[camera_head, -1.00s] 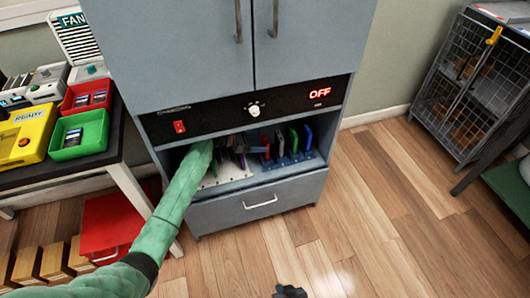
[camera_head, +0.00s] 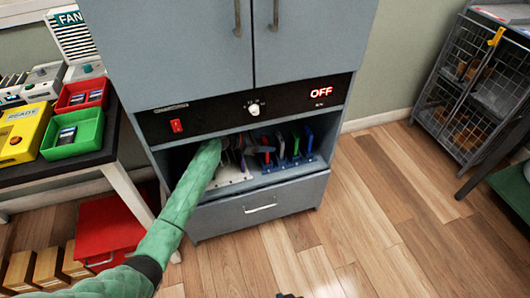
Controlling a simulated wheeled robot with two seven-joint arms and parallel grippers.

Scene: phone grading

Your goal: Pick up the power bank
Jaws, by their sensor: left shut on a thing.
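My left gripper (camera_head: 246,146) is inside the open bay of the grey cabinet, at the end of a green-sleeved arm. It is shut on a thin device among the upright slabs there; its outline is too small and dark to make out. I cannot tell which slab is the power bank. A pale perforated rack (camera_head: 232,176) lies under the gripper, partly hidden by the arm. Only a dark tip of my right gripper (camera_head: 288,295) shows at the bottom edge.
The bay lies between a control panel (camera_head: 215,118) reading OFF and a drawer (camera_head: 235,211). A wire cage (camera_head: 462,117) stands at right. The floor before the cabinet is clear.

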